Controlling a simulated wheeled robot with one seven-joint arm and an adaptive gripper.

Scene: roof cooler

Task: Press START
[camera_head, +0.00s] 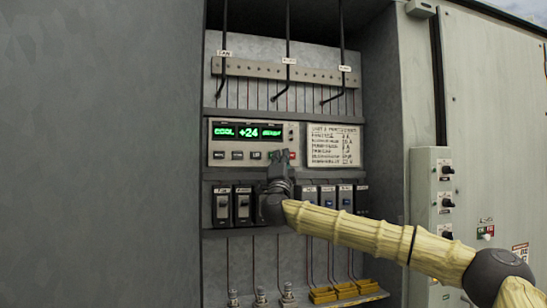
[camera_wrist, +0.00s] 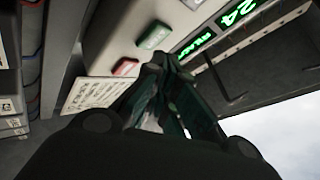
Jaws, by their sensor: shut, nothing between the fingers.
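The control panel (camera_head: 222,137) has a lit green display (camera_head: 248,132) reading COOL, +24 and a last word that looks like READY. In the wrist view, a green button (camera_wrist: 153,36), likely START with its lettering unclear, sits just beyond my fingertips. A red button (camera_wrist: 125,67) is beside it; its edge also shows in the head view (camera_head: 292,155). My gripper (camera_head: 279,153) is shut and empty in front of the panel's button row, hiding the green button in the head view. The shut fingertips (camera_wrist: 167,60) appear close to the panel; I cannot tell whether they touch.
A printed card (camera_head: 333,146) is right of the panel. Breaker switches (camera_head: 222,206) line the row below, close to my wrist. Rods (camera_head: 288,45) hang above. The cabinet's left wall (camera_head: 110,150) and a grey switch box (camera_head: 432,190) flank the recess.

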